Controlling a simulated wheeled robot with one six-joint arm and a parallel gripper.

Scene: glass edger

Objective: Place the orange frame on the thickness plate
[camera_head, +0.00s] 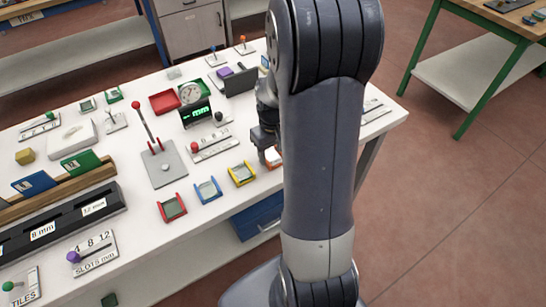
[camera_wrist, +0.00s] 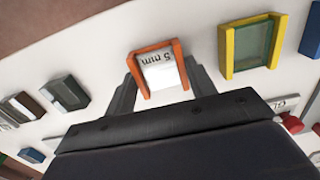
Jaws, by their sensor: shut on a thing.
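The orange frame (camera_wrist: 156,48) is between the two fingers of my gripper (camera_wrist: 162,88) in the wrist view, and the gripper is shut on it. A white piece marked "5 mm" (camera_wrist: 162,72) shows inside the frame. In the head view the orange frame (camera_head: 273,157) is at the table's right front, partly hidden by my arm, with my gripper (camera_head: 265,142) over it. I cannot tell whether it is lifted. A black display reading "-- mm" (camera_head: 197,113) stands near the table's middle; I cannot make out with certainty which surface is the thickness plate.
A yellow frame (camera_head: 241,174), a blue frame (camera_head: 208,190) and a red frame (camera_head: 172,207) stand in a row to the left. A red-knobbed lever (camera_head: 137,105), a slider board (camera_head: 211,145) and a dial gauge (camera_head: 189,93) stand behind. My arm hides the table's right part.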

